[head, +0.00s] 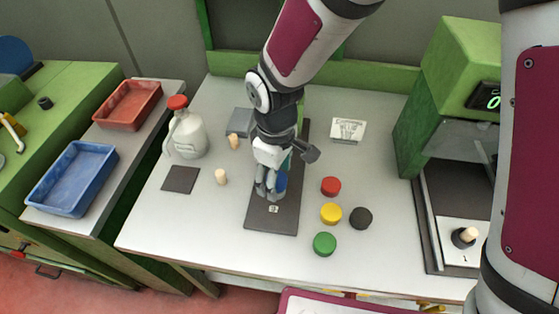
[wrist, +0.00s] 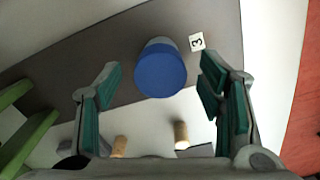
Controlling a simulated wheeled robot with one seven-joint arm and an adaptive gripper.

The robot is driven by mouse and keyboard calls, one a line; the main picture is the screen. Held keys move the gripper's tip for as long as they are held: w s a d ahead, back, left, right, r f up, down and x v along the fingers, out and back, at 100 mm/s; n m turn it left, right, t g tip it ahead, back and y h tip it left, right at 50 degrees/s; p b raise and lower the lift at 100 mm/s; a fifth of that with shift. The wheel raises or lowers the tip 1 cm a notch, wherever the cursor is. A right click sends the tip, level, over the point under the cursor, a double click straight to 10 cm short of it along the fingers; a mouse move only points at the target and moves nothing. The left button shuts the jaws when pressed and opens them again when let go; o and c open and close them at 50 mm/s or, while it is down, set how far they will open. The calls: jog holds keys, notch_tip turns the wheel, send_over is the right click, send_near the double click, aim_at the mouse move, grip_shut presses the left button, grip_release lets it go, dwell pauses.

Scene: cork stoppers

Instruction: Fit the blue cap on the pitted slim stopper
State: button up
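The blue cap (head: 281,184) is at the dark strip, partly hidden by my gripper (head: 270,192) in the head view. In the wrist view the blue cap (wrist: 160,75) lies between my open fingers (wrist: 160,85), with gaps on both sides. A grey round part (wrist: 160,43) shows at its far edge; I cannot tell what it is. Two slim cork stoppers stand on the white table, one nearer (head: 221,176) and one farther (head: 234,142). Another pale stopper (head: 468,234) is in a dark holder at the right machine. Pitting is too small to tell.
Red (head: 331,185), yellow (head: 331,213), black (head: 361,217) and green (head: 324,243) caps lie right of the dark strip (head: 258,218). A white jug (head: 188,137) stands left, near a dark square (head: 180,179). The green machine (head: 450,70) bounds the right. The front left table is clear.

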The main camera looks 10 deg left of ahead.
aim_at(279, 178)
jog(key=shift+r, duration=0.1)
notch_tip(279, 178, up, 12)
dwell(0.5)
jog(key=d+r+m+t, duration=0.2)
jog(key=d+r+m, duration=0.55)
jog(key=d, duration=0.75)
jog(key=s+d+r+m+t, duration=0.2)
jog(key=s+d+r+m, duration=0.2)
jog(key=s+d+m, duration=0.3)
jog(key=s+d, duration=0.3)
jog(key=d, duration=0.3)
jog(key=shift+s+t, duration=0.4)
